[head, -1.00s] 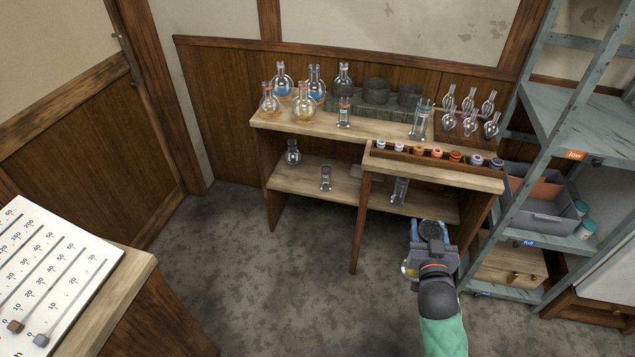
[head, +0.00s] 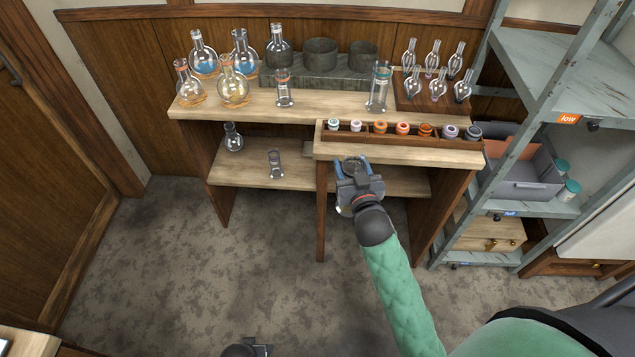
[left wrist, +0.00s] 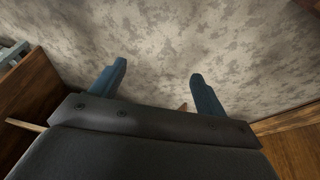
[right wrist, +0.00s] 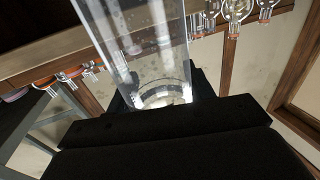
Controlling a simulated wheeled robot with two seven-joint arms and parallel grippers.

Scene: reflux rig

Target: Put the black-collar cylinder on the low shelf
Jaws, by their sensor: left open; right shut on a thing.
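My right gripper (head: 360,180) is shut on a clear glass cylinder (right wrist: 135,40) with a dark ring near the jaws, seemingly its black collar. In the head view the gripper mostly hides the cylinder, in front of the wooden bench. An orange label reading "low" (head: 568,118) is on a grey rack shelf (head: 535,60) at the right, apart from my gripper. The bench also has a lower board (head: 250,176). My left gripper (left wrist: 160,82) is open and empty above the floor; it shows only at the head view's bottom edge.
The bench top (head: 240,105) holds round flasks, a short cylinder (head: 284,95), a taller cylinder (head: 378,90) and a rack of coloured rings (head: 402,130). Another cylinder (head: 275,163) stands on the lower board. A grey bin (head: 530,175) is in the rack. The floor is clear.

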